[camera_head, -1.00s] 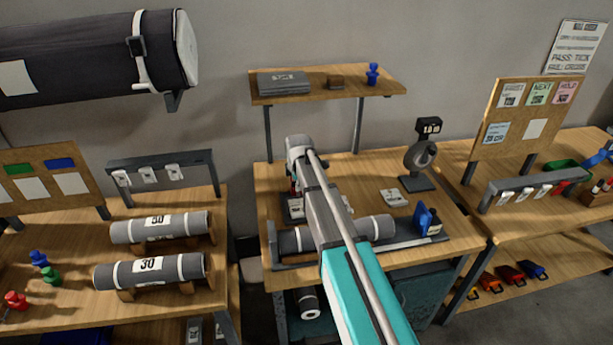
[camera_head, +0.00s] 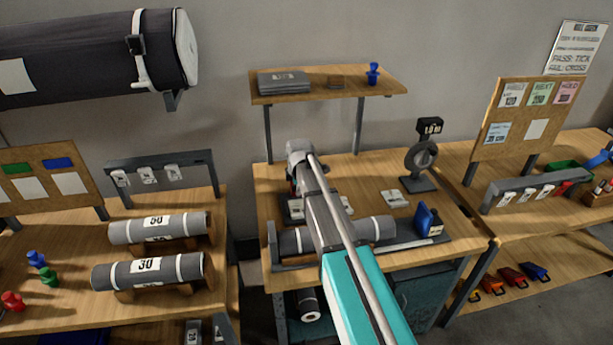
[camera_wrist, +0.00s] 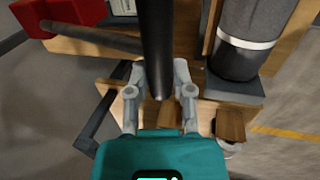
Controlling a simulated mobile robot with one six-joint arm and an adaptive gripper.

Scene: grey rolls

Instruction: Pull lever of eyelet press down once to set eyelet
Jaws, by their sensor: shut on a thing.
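In the wrist view my gripper (camera_wrist: 160,66) has its two grey fingers on either side of a dark rod-like lever (camera_wrist: 157,35) and is shut on it. The lever runs down from the top edge to a paler end between the fingers. A red block (camera_wrist: 75,12), seemingly the eyelet press, shows at upper left. A dark bar (camera_wrist: 90,38) runs from it towards the fingers; whether it joins the lever I cannot tell. In the head view my arm hides most of the press and my gripper. The eyelet itself is not visible.
A grey roll (camera_head: 377,229) lies along the bench front under my arm; it shows at upper right in the wrist view (camera_wrist: 250,30). A blue object (camera_head: 425,220) and a round gauge (camera_head: 421,160) stand to the right.

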